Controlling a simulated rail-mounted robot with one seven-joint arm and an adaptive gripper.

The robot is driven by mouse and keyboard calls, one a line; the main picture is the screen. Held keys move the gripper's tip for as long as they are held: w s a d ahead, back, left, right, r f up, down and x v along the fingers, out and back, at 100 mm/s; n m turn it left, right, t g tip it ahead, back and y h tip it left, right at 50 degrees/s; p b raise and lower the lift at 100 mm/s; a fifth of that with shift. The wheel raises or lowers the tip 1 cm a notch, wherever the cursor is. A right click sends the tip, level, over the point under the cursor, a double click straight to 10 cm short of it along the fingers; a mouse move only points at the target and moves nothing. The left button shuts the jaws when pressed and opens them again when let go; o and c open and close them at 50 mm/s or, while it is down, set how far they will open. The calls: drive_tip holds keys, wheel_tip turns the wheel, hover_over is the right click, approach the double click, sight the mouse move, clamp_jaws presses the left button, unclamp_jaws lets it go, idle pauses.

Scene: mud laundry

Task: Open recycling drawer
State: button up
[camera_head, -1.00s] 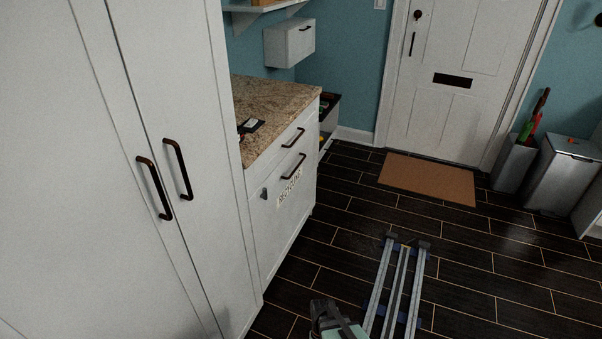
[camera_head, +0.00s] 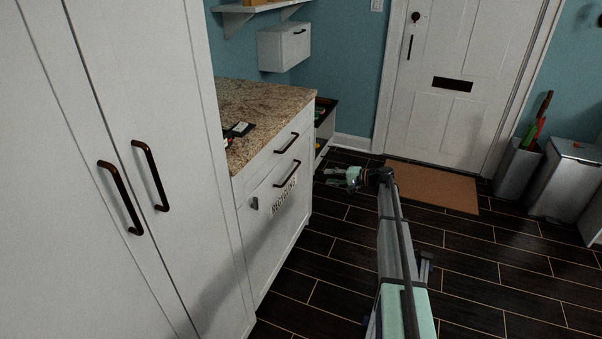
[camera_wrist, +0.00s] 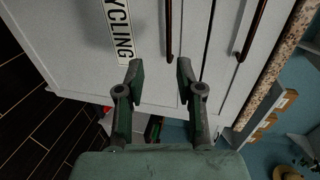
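The recycling drawer (camera_head: 262,212) is the white lower front of the granite-topped cabinet, and it is shut. Its dark bar handle (camera_head: 288,174) sits above a "RECYCLING" label (camera_head: 284,197). My gripper (camera_head: 330,176) is right of the handle in the head view, apart from the drawer front. In the wrist view my gripper (camera_wrist: 160,70) is open and empty, with its two fingers spread. The drawer handle (camera_wrist: 169,30) shows just beyond the fingertips, between them, and the label (camera_wrist: 120,32) is to its left.
An upper drawer handle (camera_head: 286,143) is above the recycling drawer. Tall white cabinet doors (camera_head: 105,170) stand at the left. A doormat (camera_head: 435,187) and a bin (camera_head: 562,180) are at the back right. Dark floor in front is clear.

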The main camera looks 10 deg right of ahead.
drive_tip(key=p, duration=0.1)
approach(292, 172)
drive_tip(key=x, duration=1)
drive_tip(key=shift+w+d+f, duration=0.15)
drive_tip(key=shift+w+f, duration=0.15)
clamp_jaws()
